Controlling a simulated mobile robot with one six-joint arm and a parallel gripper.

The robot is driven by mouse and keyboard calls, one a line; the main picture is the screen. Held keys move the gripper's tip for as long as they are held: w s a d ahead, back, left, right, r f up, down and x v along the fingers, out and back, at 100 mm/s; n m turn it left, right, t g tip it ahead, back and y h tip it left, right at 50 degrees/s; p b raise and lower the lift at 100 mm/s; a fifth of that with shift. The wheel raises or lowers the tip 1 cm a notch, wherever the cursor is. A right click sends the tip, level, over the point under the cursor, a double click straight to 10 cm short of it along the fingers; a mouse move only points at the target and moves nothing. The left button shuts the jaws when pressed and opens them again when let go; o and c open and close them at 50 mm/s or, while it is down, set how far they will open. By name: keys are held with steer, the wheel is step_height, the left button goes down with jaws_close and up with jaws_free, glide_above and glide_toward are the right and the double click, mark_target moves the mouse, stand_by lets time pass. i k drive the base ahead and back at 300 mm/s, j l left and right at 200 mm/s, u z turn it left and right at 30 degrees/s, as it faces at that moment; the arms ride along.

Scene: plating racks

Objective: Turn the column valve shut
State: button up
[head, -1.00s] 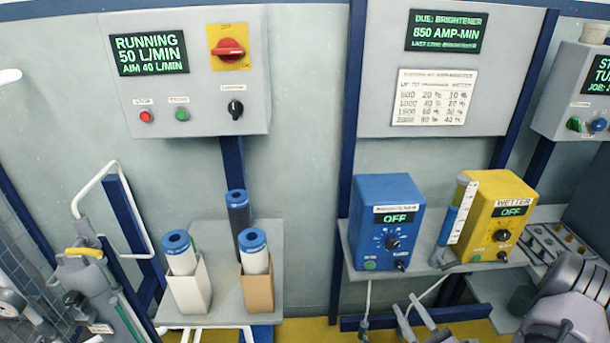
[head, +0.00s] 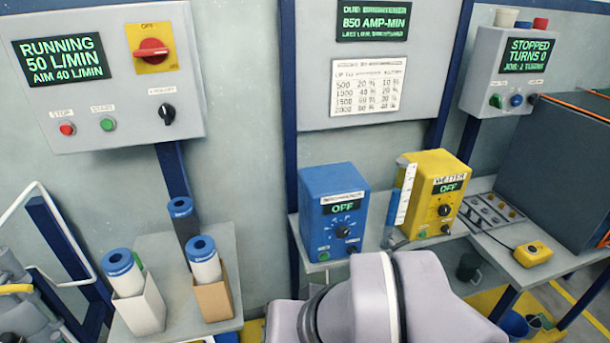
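A yellow lever handle (head: 14,288) shows at the far left edge, on grey pipework (head: 18,318) that the frame cuts off. I cannot tell whether this is the column valve, or whether it is open or shut. A control panel (head: 110,80) above reads "RUNNING 50 L/MIN, AIM 40 L/MIN". It carries a red rotary switch (head: 152,53) on a yellow plate. My arm's pale links fill the bottom middle. My gripper is out of view.
Blue-capped cartridges (head: 204,262) stand on a grey shelf (head: 183,300) at left. A blue pump box (head: 332,212) and a yellow one (head: 440,195) both read "OFF". At right are a "STOPPED" panel (head: 520,60) and a yellow pendant (head: 533,254).

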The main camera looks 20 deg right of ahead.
mark_target(394, 247)
steer(key=l+z, duration=0.1)
steer(key=z, duration=1.2)
steer(key=i+j+z, duration=0.2)
steer(key=i, duration=0.25)
steer(key=j, duration=0.1)
